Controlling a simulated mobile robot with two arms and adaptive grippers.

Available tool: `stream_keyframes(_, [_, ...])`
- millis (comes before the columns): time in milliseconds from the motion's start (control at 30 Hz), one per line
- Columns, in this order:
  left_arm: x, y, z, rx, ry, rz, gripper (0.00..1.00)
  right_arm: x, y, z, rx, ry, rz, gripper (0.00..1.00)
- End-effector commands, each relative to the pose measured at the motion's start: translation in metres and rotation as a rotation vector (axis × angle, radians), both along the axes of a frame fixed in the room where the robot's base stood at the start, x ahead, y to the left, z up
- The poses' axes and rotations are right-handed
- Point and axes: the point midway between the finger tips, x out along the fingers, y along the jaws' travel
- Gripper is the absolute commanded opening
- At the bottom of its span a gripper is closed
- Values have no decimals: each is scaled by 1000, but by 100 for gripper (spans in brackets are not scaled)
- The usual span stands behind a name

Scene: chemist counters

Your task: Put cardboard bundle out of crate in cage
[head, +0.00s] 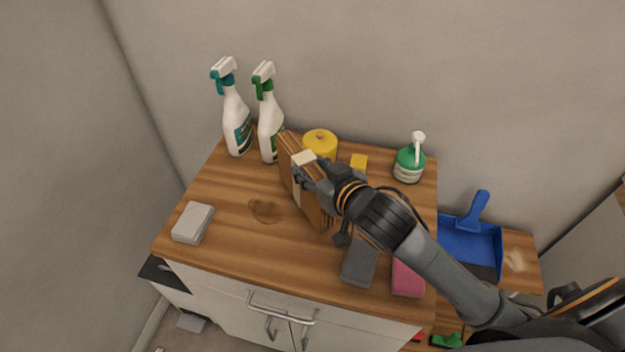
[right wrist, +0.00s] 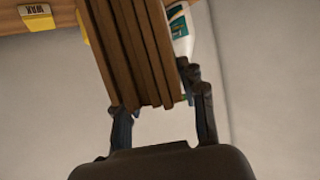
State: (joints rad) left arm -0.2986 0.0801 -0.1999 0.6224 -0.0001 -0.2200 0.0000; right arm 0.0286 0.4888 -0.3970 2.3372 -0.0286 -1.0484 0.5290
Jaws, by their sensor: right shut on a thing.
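The cardboard bundle (head: 289,158) is a stack of brown sheets with a pale band, standing on edge over the middle of the wooden counter top. My right gripper (head: 316,180) is shut on it from the right side. In the right wrist view the bundle (right wrist: 130,50) sits between the two fingers (right wrist: 162,105). I cannot tell whether its lower edge touches the counter. No crate and no cage show in either view. My left gripper is not in view.
Two spray bottles (head: 237,120) (head: 270,125) and a yellow container (head: 320,143) stand close behind the bundle. A green pump bottle (head: 409,163) is at back right. A pale block (head: 193,223), a grey block (head: 359,262) and a pink block (head: 407,277) lie in front. A blue dustpan (head: 475,240) is at right.

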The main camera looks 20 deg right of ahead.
Motion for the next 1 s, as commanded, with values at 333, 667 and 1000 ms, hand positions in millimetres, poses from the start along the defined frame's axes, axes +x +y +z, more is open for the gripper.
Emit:
stream_keyframes(333, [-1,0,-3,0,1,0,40,0,0,-29,1,-3,0,0])
stream_keyframes(667, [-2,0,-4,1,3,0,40,0,0,-33,-1,1,-1,53])
stream_keyframes(1000, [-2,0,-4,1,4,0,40,0,0,-33,-1,1,-1,63])
